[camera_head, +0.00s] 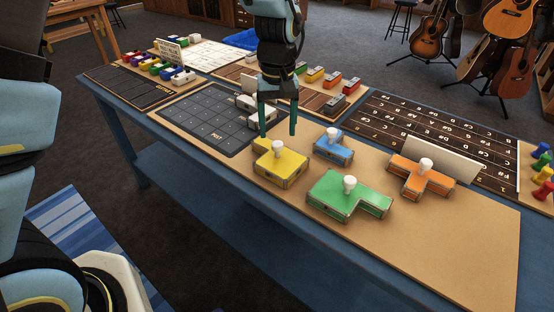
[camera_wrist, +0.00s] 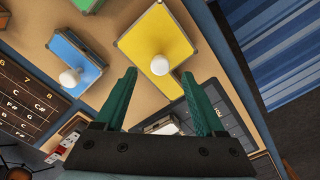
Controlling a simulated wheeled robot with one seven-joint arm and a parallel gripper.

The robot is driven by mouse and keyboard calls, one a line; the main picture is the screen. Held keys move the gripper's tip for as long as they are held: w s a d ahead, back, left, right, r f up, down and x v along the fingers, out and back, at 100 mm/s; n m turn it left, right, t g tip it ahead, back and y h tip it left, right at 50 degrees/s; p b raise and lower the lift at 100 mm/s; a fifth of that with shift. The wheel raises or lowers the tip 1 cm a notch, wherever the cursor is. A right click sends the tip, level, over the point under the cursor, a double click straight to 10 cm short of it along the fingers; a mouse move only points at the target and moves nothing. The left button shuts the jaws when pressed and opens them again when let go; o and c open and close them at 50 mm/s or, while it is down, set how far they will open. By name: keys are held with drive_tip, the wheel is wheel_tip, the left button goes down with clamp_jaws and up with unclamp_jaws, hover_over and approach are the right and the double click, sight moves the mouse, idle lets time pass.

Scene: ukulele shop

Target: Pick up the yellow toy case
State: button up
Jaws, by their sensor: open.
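The yellow toy case (camera_head: 281,165) lies on the tan board, with a white round knob on its top. My gripper (camera_head: 278,133) hangs just behind and above it, with its dark green fingers apart and nothing between them. In the wrist view the yellow case (camera_wrist: 172,40) and its white knob show beyond the open fingertips of my gripper (camera_wrist: 160,75). The gripper looks apart from the case.
A blue case (camera_head: 333,147), a green case (camera_head: 350,195) and an orange case (camera_head: 422,177) stand nearby, each with a white knob. A white card stands behind the orange one. White pieces (camera_head: 258,110) sit on the dark grid mat (camera_head: 195,120). The tan board's front right (camera_head: 470,245) is clear.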

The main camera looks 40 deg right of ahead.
sight(277, 143)
drive_tip(key=shift+f+p, duration=1.1)
drive_tip(key=shift+f, duration=2)
clamp_jaws()
